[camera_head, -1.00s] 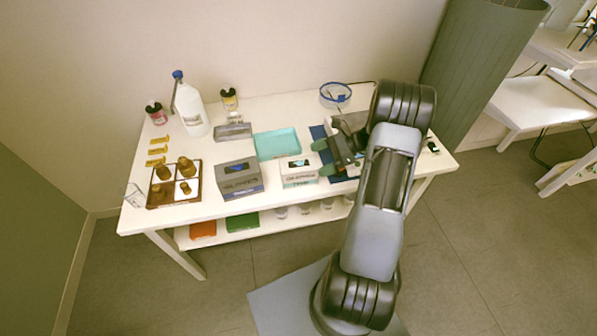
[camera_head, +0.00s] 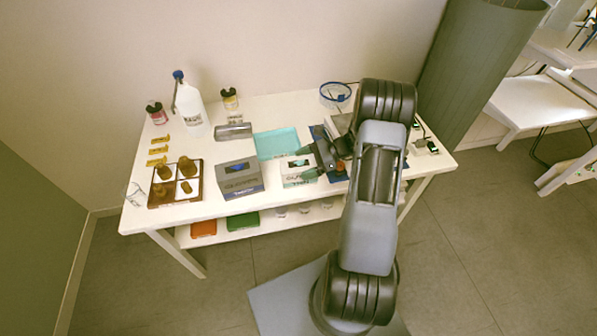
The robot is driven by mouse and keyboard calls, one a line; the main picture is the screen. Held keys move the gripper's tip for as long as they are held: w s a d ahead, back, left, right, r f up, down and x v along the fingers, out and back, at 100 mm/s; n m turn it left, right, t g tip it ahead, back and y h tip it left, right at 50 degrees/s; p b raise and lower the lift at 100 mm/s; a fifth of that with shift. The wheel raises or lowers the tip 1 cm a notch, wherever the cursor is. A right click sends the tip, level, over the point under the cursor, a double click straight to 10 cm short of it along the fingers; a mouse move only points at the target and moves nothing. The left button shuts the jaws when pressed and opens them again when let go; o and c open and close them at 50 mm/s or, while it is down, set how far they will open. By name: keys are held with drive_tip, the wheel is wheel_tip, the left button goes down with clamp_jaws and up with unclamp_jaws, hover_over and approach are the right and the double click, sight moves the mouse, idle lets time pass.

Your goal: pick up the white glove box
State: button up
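The white glove box (camera_head: 291,178) has a teal lower band and a dark opening on top. It stands on the white table, right of the grey glove box (camera_head: 239,181). My gripper (camera_head: 306,162) is open, with its green-tipped fingers pointing left. One fingertip appears over the box's back right corner and the other by its front right edge. I cannot tell whether either finger touches the box. The right edge of the box is partly hidden by my gripper.
A teal tray (camera_head: 276,143) lies behind the white box. A white jug (camera_head: 190,107) and small jars stand at the back. A blue-rimmed round item (camera_head: 335,94) is behind my arm.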

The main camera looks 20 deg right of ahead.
drive_tip(key=c, duration=0.8)
drive_tip(key=shift+r, duration=0.15)
